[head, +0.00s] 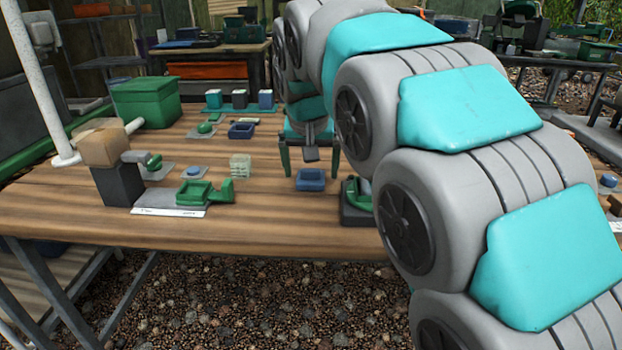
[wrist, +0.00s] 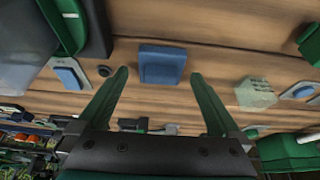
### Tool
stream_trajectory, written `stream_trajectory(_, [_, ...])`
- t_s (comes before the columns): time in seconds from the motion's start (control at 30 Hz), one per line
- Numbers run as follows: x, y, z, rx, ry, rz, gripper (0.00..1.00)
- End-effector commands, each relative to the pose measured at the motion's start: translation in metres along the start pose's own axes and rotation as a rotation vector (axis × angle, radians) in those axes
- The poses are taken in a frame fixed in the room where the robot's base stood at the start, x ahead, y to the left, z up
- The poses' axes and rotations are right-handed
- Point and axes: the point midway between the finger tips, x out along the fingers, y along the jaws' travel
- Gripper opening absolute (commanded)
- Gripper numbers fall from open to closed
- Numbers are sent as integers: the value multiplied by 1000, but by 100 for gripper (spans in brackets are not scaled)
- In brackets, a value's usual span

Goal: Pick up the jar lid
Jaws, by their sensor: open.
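A squarish blue piece (head: 310,181) with a raised rim lies on the wooden table near its front edge. It may be the jar lid, but I cannot tell for sure. In the wrist view the blue piece (wrist: 162,63) lies just beyond the gap between my fingertips. My gripper (head: 311,172) is open and empty, pointing down over the table, with its green fingers apart on either side of the blue piece. It also shows in the wrist view (wrist: 160,74). A pale clear jar-like block (head: 240,166) stands left of the blue piece, clear of my fingers.
A green tray (head: 194,193) and a dark post with a tan block (head: 101,147) stand at the left. A blue tray (head: 242,130) and a green box (head: 147,103) are farther back. A small dark disc (wrist: 105,71) lies near one finger. My arm hides the table's right part.

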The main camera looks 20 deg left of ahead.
Motion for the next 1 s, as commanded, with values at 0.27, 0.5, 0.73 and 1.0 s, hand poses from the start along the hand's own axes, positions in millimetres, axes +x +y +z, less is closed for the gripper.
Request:
stream_trajectory(0.27, [11,-1,-1,0,3,-2,100])
stream_trajectory(0.5, [11,-1,0,0,2,-2,79])
stream_trajectory(0.73, [11,0,0,0,2,-2,53])
stream_trajectory(1.0, [11,0,0,0,1,-1,22])
